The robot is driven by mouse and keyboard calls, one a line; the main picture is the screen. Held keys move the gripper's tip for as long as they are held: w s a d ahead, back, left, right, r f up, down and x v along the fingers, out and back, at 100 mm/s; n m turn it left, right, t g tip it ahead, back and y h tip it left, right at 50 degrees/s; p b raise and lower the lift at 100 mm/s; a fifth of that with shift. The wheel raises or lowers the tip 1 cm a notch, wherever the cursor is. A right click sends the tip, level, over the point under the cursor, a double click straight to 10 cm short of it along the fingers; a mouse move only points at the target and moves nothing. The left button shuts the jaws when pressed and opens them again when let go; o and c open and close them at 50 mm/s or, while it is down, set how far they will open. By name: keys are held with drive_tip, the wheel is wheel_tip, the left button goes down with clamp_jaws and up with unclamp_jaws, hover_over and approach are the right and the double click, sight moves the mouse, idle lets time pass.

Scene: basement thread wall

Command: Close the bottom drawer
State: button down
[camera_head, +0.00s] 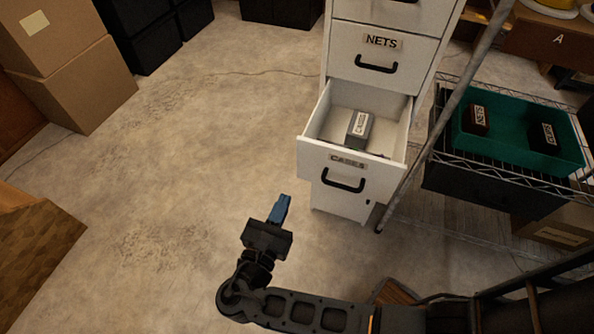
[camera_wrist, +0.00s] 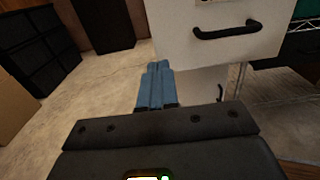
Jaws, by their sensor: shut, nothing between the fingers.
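The bottom drawer (camera_head: 350,172) of a white filing cabinet is pulled open. Its front has a label reading CASES and a black handle (camera_head: 343,181). A grey box labelled CASSIS or similar (camera_head: 360,126) lies inside it. My gripper (camera_head: 280,208) has blue fingers, shut and empty, in front of and to the left of the drawer front, apart from it. In the wrist view the shut fingers (camera_wrist: 157,84) point ahead, with the drawer front (camera_wrist: 215,40) at upper right and its black handle (camera_wrist: 227,30) clear of them.
The closed NETS drawer (camera_head: 384,62) is above. A wire shelf (camera_head: 485,165) with a green tray (camera_head: 517,155) stands right of the cabinet, behind a slanted grey pole (camera_head: 440,120). Cardboard boxes (camera_head: 75,80) stand at the left. The floor between is clear.

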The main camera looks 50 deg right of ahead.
sight(302, 163)
drive_tip(key=x, duration=0.9)
drive_tip(key=shift+w+d+p, duration=0.1)
drive_tip(key=shift+d+p, duration=0.2)
drive_tip(key=shift+p, duration=0.05)
drive_tip(key=shift+d, duration=0.2)
drive_tip(key=b+x, duration=0.1)
drive_tip(key=x, duration=0.6)
drive_tip(key=b+x, duration=0.1)
drive_tip(key=x, duration=0.7)
drive_tip(key=b+x, duration=0.2)
drive_tip(key=x, duration=0.5)
drive_tip(key=shift+w+d+f, duration=0.15)
drive_tip(key=shift+d+f, duration=0.15)
drive_tip(key=shift+w+d+r, duration=0.1)
drive_tip(key=shift+w+d, duration=0.1)
drive_tip(key=shift+d, duration=0.4)
drive_tip(key=shift+w+d+r, duration=0.1)
drive_tip(key=shift+d+r, duration=0.05)
drive_tip(key=shift+d, duration=0.05)
drive_tip(key=shift+d+r, duration=0.1)
